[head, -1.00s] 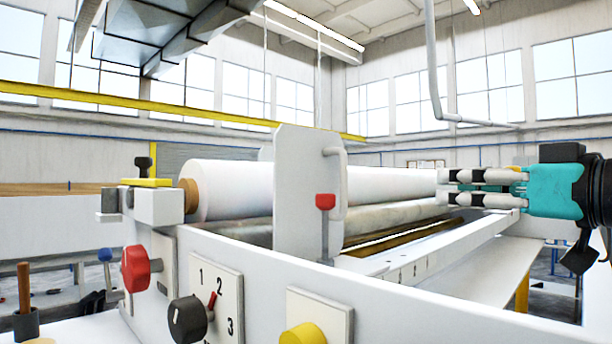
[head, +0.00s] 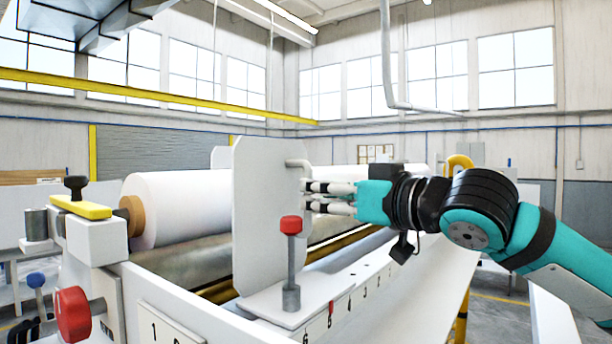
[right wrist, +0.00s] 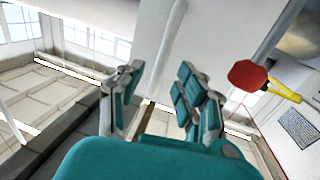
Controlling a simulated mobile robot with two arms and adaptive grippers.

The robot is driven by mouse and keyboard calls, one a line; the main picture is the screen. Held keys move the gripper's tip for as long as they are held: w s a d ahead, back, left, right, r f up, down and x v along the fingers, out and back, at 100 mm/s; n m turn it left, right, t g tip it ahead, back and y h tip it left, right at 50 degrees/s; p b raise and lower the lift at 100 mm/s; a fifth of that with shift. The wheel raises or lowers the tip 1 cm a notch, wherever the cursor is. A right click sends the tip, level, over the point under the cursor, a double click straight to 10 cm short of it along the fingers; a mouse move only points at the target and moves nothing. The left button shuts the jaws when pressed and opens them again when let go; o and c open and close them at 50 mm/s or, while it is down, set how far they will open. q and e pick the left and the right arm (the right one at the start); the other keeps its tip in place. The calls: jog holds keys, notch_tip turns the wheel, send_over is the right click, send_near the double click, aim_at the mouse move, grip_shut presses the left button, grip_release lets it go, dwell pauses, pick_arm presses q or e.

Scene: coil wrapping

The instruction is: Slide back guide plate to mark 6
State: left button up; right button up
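A tall white guide plate (head: 266,215) stands across the machine near the white roll, with a pale bar handle (head: 303,170) on its right edge. A second white plate (head: 221,157) shows behind it, mostly hidden. A red-topped clamp lever (head: 291,250) stands on the near plate's foot. A red pointer (head: 331,308) sits between marks 6 and 5 on the scale (head: 364,292). My right gripper (head: 308,197) is at the handle. In the right wrist view its fingers (right wrist: 160,90) are apart, with the handle (right wrist: 168,45) reaching between them; contact is unclear. My left gripper is out of view.
The white roll (head: 185,207) lies behind the near plate on its core. A red knob (head: 73,313), a yellow latch (head: 81,207) and a numbered dial panel (head: 165,330) are at the machine's left end. The rail right of the scale looks clear.

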aim_at(306, 226)
jog(key=shift+p+x, duration=0.7)
jog(key=shift+x, duration=1.4)
jog(key=shift+s+d, duration=0.1)
jog(key=shift+d, duration=0.05)
jog(key=c, duration=0.7)
grip_shut()
jog(key=shift+a, duration=0.2)
